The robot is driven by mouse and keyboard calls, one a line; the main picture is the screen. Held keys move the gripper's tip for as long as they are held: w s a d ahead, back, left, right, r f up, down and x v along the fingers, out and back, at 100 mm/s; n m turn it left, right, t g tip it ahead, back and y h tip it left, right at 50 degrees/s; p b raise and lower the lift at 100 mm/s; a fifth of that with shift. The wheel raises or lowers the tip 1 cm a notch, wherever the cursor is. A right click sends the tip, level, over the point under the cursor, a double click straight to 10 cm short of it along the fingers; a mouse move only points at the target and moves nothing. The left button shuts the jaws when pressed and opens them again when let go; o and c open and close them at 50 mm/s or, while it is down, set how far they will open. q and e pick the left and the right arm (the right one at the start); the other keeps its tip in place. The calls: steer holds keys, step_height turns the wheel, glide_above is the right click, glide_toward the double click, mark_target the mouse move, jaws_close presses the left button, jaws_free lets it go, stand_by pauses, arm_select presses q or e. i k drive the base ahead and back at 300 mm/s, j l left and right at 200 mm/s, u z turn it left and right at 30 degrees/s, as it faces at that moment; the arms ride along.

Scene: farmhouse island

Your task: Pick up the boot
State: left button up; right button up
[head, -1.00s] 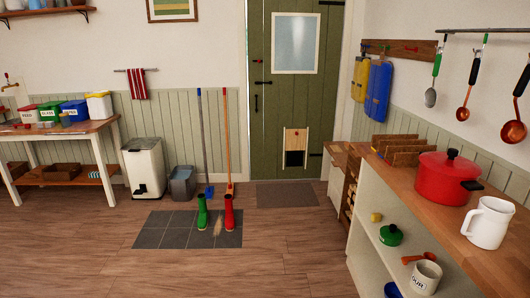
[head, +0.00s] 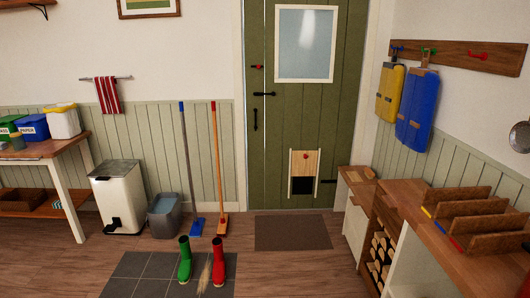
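Two boots stand upright on a dark tiled mat (head: 140,277) on the floor. The green boot (head: 185,262) is on the left and the red boot (head: 218,264) on the right. A tan brush-like thing (head: 204,278) is between them. Neither of my grippers shows in the head view.
A blue broom (head: 190,170) and an orange broom (head: 217,165) lean on the wall behind the boots. A grey bucket (head: 163,216) and a white pedal bin (head: 118,200) stand left of them. A doormat (head: 292,233) lies before the green door (head: 270,130). A wooden counter (head: 475,235) is at right.

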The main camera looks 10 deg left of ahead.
mark_target(184, 274)
steer(key=i, duration=1.85)
